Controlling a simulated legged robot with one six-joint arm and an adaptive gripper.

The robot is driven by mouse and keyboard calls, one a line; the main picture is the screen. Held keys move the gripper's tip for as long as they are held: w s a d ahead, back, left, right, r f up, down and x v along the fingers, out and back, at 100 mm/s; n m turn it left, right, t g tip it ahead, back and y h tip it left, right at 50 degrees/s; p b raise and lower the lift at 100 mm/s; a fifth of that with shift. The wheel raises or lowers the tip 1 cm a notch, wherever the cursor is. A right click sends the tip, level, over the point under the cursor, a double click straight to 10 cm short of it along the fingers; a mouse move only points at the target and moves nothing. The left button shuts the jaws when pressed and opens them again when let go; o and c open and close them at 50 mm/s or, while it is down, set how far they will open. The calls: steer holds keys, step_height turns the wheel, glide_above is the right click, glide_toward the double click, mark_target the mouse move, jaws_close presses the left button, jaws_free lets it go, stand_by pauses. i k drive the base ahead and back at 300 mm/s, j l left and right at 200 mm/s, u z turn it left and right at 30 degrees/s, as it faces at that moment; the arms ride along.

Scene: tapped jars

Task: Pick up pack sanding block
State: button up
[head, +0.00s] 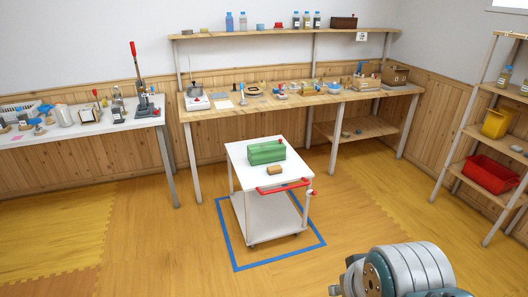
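A small tan-brown block (275,170), which looks like the sanding block, lies on the white top of a small cart (240,157). It sits in front of a green box-like thing (266,151), near the cart's front edge and red handle. Nothing holds the block. Part of my arm, grey and teal, shows at the bottom right, well apart from the cart. My gripper's fingers cannot be made out in this view.
The cart stands inside a blue floor outline (283,258). Behind it is a long wooden workbench (290,99) with several items. A white table (90,127) stands left. A shelf with a red bin (490,174) stands right. The floor in front is clear.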

mark_target(275, 169)
steer(key=i+l+u, duration=0.1)
steer(key=i, duration=0.45)
steer(key=i+l+u, duration=0.1)
steer(key=i+l, duration=0.15)
steer(key=i, duration=0.35)
steer(key=i+l+u, duration=0.1)
steer(key=i+l, duration=0.15)
steer(key=i, duration=0.3)
steer(key=i+l+u, duration=0.1)
steer(key=i+l, duration=0.15)
steer(key=i, duration=0.3)
steer(key=i+l+u, duration=0.1)
steer(key=i+l, duration=0.25)
steer(key=i, duration=0.15)
